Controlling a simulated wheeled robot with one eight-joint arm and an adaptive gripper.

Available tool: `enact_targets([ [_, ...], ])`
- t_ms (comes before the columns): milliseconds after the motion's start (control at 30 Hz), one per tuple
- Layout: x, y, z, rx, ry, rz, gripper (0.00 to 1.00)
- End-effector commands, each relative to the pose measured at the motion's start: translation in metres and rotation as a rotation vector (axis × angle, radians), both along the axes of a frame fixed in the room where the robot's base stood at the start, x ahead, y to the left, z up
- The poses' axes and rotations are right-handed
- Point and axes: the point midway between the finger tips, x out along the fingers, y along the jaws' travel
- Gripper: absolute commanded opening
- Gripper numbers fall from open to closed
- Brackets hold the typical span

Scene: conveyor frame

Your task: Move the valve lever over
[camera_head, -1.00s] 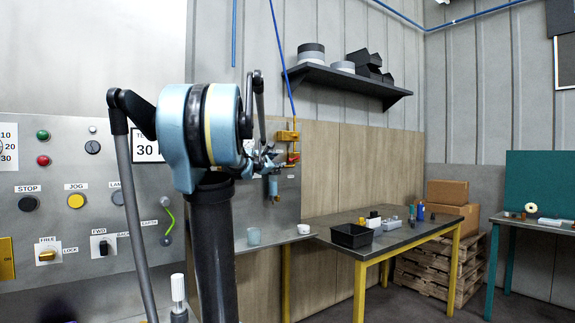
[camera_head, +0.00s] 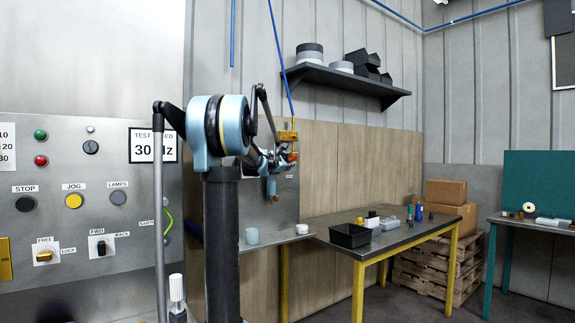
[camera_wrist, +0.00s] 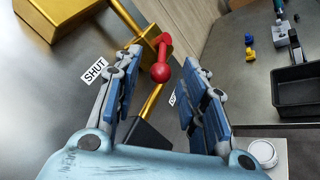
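The valve has a red lever (camera_wrist: 163,52) with a red ball knob (camera_wrist: 160,72) on a brass pipe (camera_wrist: 152,100), mounted on a grey panel. The knob appears between the fingertips of my gripper (camera_wrist: 164,62) in the wrist view; the fingers are spread, with visible gaps on both sides. A "SHUT" label (camera_wrist: 94,70) lies left of the lever, and a second label (camera_wrist: 172,99) is partly hidden by the right finger. In the head view my gripper (camera_head: 288,158) is at the brass valve fittings (camera_head: 288,136), where the lever is small and partly covered.
A table with a black bin (camera_head: 350,236) stands to the right. A control panel (camera_head: 70,230) is at the left.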

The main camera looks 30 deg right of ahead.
Motion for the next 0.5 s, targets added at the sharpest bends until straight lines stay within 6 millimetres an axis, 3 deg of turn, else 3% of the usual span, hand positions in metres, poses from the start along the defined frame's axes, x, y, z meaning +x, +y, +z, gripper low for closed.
enact_targets([
  [200, 0.010, -0.015, 0.000, -0.001, 0.000, -0.001, 0.38],
  [500, 0.011, -0.019, 0.000, 0.000, 0.000, -0.001, 0.38],
])
